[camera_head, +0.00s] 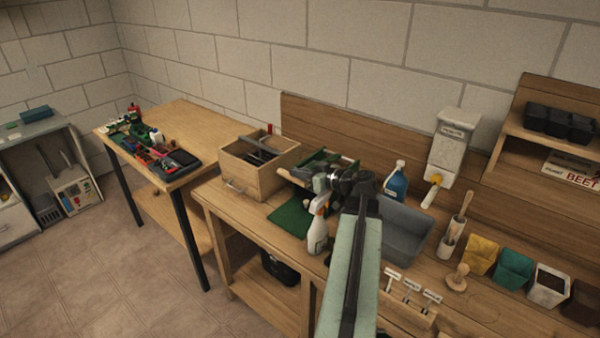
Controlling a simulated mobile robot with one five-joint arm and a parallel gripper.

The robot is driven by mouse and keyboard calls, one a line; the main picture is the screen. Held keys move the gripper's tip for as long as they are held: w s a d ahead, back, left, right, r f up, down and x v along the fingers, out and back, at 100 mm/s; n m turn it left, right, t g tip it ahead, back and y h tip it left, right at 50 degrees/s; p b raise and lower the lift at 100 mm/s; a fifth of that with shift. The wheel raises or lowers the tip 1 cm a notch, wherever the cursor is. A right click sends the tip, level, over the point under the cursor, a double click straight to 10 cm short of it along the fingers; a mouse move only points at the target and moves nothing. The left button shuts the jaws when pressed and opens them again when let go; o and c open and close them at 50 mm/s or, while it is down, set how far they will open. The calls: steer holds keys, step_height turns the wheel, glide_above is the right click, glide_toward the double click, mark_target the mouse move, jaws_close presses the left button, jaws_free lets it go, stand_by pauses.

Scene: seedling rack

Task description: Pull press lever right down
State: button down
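My arm reaches up from the bottom centre, and my gripper (317,181) is at its far end, turned to the left over the workbench. A dark green device (322,157), which may be the press, stands just behind my gripper and is largely hidden by it. A short pale bar (289,175) shows at the left end of my gripper. It may be the press lever, but I cannot tell whether my fingers touch it. The fingers are too small and dark to show whether they are open or shut.
A green mat (289,217) and a white spray bottle (318,232) are below my gripper. A wooden box (257,178) stands to the left. A grey tray (405,238), a blue bottle (396,181) and a wall dispenser (452,143) are to the right. Coloured pots stand farther right.

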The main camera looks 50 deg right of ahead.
steer(key=shift+r, duration=0.15)
steer(key=shift+r+p, duration=0.3)
steer(key=shift+p, duration=0.15)
steer(key=r+p, duration=0.2)
steer(key=s+r+p, duration=0.1)
steer(key=r+p, duration=0.1)
steer(key=shift+r, duration=0.15)
steer(key=p+v, duration=0.1)
steer(key=v, duration=0.7)
steer(key=shift+s+f+p, duration=0.3)
steer(key=shift+s, duration=0.2)
